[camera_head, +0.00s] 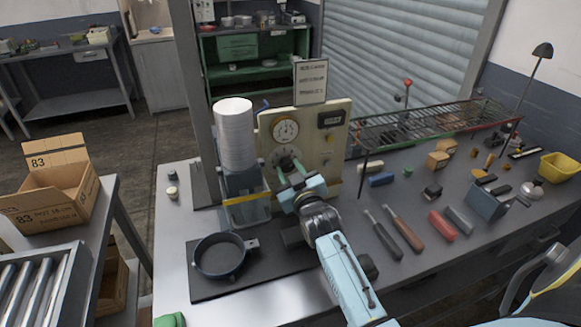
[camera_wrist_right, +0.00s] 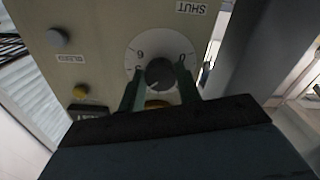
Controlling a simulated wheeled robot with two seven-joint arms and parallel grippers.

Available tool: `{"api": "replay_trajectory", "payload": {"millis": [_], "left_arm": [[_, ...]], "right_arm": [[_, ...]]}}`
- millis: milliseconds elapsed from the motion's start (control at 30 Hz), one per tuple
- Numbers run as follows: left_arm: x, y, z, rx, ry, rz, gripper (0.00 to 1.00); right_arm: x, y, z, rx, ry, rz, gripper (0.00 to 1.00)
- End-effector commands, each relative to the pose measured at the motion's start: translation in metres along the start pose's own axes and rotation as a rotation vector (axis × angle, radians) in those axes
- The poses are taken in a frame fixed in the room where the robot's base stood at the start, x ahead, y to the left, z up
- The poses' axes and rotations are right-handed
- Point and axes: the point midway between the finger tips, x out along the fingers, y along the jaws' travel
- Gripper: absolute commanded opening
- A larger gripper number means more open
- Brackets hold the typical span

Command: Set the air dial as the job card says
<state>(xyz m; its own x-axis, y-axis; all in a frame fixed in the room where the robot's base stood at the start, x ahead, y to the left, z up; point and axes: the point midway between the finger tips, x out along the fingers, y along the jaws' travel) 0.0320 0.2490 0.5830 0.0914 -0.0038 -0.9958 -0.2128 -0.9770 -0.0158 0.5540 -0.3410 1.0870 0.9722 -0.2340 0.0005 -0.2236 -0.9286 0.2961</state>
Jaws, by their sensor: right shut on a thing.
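The beige panel (camera_head: 328,155) stands upright on the bench, with a card (camera_head: 311,80) above it whose lines are too small to read. A round gauge (camera_head: 285,131) is on the panel's upper left. Below it is the air dial, with a dark knob (camera_wrist_right: 159,73) on a white numbered face (camera_wrist_right: 143,48) in the right wrist view, which looks upside down. My right gripper (camera_head: 292,172) reaches the panel at the dial; its green fingers (camera_wrist_right: 161,92) are shut on the knob, one at each side. The knob's pointer is not clear. My left gripper is not in view.
A white cylindrical stack (camera_head: 235,133) stands on a blue-grey holder left of the panel. A round dark pan (camera_head: 219,256) lies on a black mat in front. A wire rack (camera_head: 430,127) and hand tools (camera_head: 403,228) occupy the right. A small knob labelled BLEED (camera_wrist_right: 58,37) is near the dial.

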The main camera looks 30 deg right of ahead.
Motion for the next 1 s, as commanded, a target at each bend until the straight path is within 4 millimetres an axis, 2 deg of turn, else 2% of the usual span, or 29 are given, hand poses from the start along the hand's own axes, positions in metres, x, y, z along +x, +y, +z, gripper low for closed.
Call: {"api": "replay_trajectory", "payload": {"millis": [500, 1000], "left_arm": [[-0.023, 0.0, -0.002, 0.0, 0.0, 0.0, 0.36], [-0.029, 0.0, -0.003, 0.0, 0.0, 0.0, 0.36]], "right_arm": [[0.0, -0.001, 0.0, 0.425, -0.003, 0.001, 0.11], [0.0, -0.002, 0.0, 0.574, -0.002, 0.0, 0.11]]}}
